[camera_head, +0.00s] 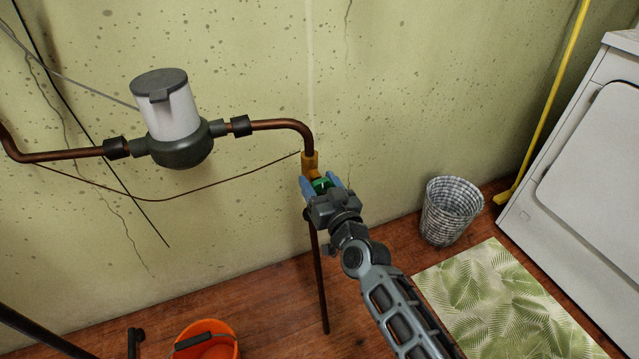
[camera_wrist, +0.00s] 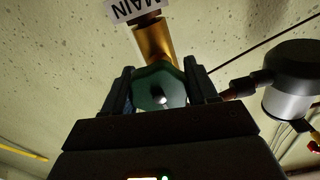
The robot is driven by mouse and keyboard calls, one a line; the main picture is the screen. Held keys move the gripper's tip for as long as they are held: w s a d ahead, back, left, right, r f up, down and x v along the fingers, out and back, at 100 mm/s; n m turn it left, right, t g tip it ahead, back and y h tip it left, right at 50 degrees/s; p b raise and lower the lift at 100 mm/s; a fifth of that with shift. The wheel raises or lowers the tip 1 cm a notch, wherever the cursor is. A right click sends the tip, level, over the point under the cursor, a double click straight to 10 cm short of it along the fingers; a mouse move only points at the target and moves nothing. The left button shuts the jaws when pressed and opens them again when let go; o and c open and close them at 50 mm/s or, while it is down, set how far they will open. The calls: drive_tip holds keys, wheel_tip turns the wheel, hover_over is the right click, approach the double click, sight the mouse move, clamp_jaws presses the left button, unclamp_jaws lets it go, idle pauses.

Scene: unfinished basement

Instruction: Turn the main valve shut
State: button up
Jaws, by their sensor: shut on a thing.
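The main valve has a brass body (camera_head: 309,160) on a copper pipe at the wall, with a green handle (camera_head: 321,185) facing me. In the wrist view the green handle (camera_wrist: 158,88) sits between my two fingers, with the brass body (camera_wrist: 154,42) behind it and a white tag reading "MAIN" (camera_wrist: 133,9) on the pipe. My gripper (camera_head: 321,187) has its blue-sided fingers on either side of the handle and is shut on it. In the wrist view my gripper (camera_wrist: 160,92) covers the lower part of the handle.
A grey-and-white water meter (camera_head: 170,115) joins the copper pipe to the left. An orange bucket (camera_head: 206,340) stands on the floor at the bottom. A wicker basket (camera_head: 450,211), a leaf-patterned mat (camera_head: 500,300) and a white appliance (camera_head: 590,170) are at the right. A yellow pole (camera_head: 550,100) leans there.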

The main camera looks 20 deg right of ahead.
sight(323, 192)
drive_tip(key=shift+m, duration=0.6)
drive_tip(key=o, duration=1)
drive_tip(key=shift+s, duration=0.1)
drive_tip(key=shift+s, duration=0.25)
drive_tip(key=s+b, duration=0.2)
drive_tip(key=s, duration=0.4)
drive_tip(key=shift+f, duration=0.1)
drive_tip(key=shift+s, duration=0.55)
